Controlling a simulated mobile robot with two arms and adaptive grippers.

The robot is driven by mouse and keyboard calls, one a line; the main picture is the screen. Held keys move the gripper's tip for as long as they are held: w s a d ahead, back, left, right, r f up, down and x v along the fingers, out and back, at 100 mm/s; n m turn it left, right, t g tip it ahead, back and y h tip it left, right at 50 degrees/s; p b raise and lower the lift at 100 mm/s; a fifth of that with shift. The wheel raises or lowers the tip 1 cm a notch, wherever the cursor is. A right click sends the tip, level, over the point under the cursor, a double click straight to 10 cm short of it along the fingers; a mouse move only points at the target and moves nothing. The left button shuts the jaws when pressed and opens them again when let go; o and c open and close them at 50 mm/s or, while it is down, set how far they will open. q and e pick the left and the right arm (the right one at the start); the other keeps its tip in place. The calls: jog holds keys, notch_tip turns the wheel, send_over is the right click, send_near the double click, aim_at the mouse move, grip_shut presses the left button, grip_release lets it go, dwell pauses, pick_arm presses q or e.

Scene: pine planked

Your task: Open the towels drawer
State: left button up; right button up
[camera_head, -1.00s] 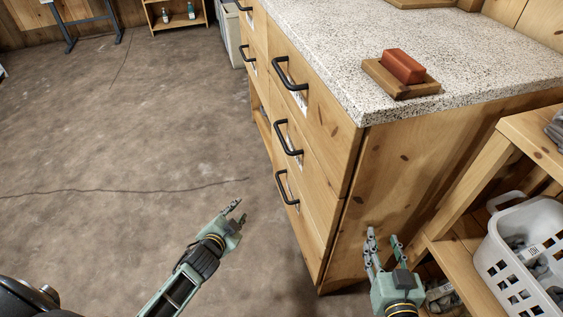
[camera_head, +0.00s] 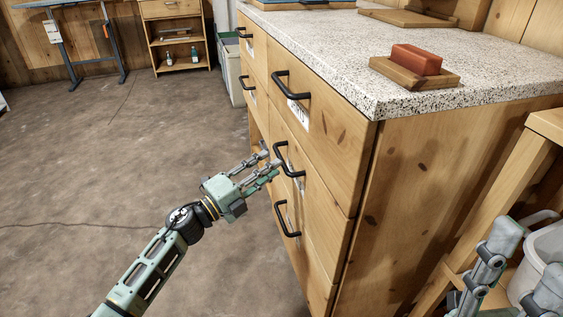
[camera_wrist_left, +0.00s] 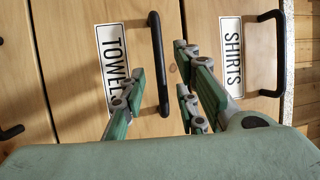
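The towels drawer is the middle one of the near column in the head view, a pine front (camera_head: 314,183) with a black bar handle (camera_head: 287,160). In the left wrist view its label (camera_wrist_left: 114,62) reads "TOWEL" with the end hidden by a finger, and its handle (camera_wrist_left: 159,65) lies between my fingers. My left gripper (camera_head: 268,164) is open at this handle, its fingers either side of the bar. The drawer looks shut. My right gripper (camera_head: 518,262) is at the lower right in the head view, fingers apart and away from the drawers.
Another handle (camera_head: 286,220) is below. A soap bar (camera_head: 416,59) sits on a wooden dish on the speckled counter (camera_head: 340,55).

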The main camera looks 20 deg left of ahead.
aim_at(282, 159)
pick_arm(q)
jog(key=x, duration=0.5)
jog(key=shift+w+b, duration=0.1)
jog(key=shift+b, duration=0.3)
grip_shut()
jog(key=shift+f, duration=0.1)
